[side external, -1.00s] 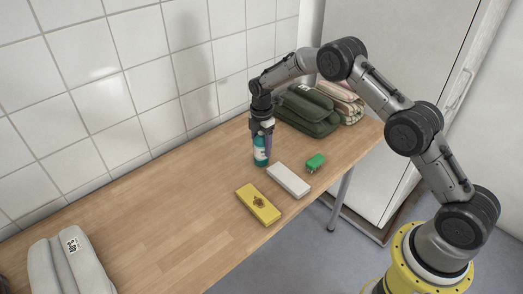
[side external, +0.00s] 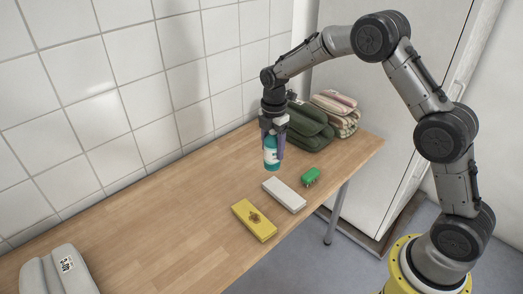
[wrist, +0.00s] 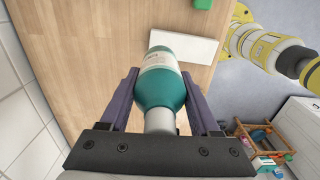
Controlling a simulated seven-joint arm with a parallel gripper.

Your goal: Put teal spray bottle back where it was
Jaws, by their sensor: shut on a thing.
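The teal spray bottle (side external: 271,158) has a pale label and hangs upright in my gripper (side external: 272,135), which is shut on its upper part. In the side view the bottle appears to be a little above the wooden table (side external: 140,219), behind the white block. In the wrist view the bottle (wrist: 163,88) sits between the two purple fingers of my gripper (wrist: 163,100). Its top end is hidden by the gripper.
A white block (side external: 284,195), a yellow block (side external: 254,220) and a green brush-like item (side external: 311,176) lie near the front edge. Folded green fabric (side external: 306,127) and a plaid bundle (side external: 338,114) fill the far end. A grey folded item (side external: 58,274) lies front left. The table's middle is bare.

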